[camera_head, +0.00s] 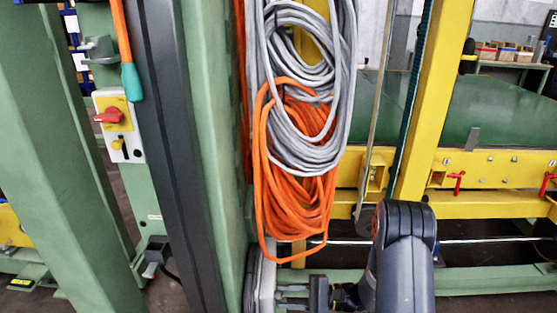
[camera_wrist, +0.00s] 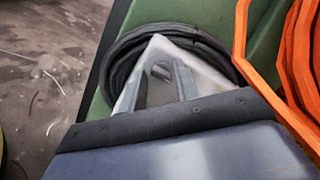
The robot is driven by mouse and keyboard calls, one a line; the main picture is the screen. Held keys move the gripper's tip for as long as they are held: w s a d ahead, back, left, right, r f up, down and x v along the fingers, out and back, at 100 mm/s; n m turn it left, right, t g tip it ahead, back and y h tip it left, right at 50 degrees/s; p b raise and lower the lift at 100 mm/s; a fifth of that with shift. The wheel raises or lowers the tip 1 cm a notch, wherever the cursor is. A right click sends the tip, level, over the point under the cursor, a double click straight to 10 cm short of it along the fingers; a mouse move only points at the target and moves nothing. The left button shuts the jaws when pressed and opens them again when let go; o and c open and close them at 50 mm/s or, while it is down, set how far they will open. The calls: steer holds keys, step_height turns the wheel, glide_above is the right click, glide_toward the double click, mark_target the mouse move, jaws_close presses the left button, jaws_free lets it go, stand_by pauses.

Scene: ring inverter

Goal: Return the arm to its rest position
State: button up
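My gripper (camera_head: 281,297) is at the bottom centre of the head view, with its two fingers apart and pointing left. My dark arm comes down to it from the right. In the wrist view the fingers (camera_wrist: 160,76) stand open with a gap between them and hold nothing that I can see. A pale box (camera_wrist: 154,52) with a small dark knob (camera_wrist: 161,71) lies just beyond the fingertips. In the head view this pale box (camera_head: 266,287) shows edge-on on the green post. I cannot tell whether the fingertips touch it.
Orange cable (camera_head: 290,205) and grey cable (camera_head: 335,120) hang in coils just above my gripper. A black cable coil (camera_wrist: 120,66) surrounds the pale box. A green post (camera_head: 228,170) stands left. Yellow beams (camera_head: 490,165) and a horizontal rod (camera_head: 470,240) lie behind my arm.

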steer(key=m+p, duration=0.5)
steer(key=shift+w+r, duration=0.1)
steer(key=shift+r, duration=0.2)
steer(key=m+p, duration=0.4)
steer(key=shift+m, duration=0.3)
steer(key=shift+d+f, duration=0.2)
steer(key=shift+d, duration=0.9)
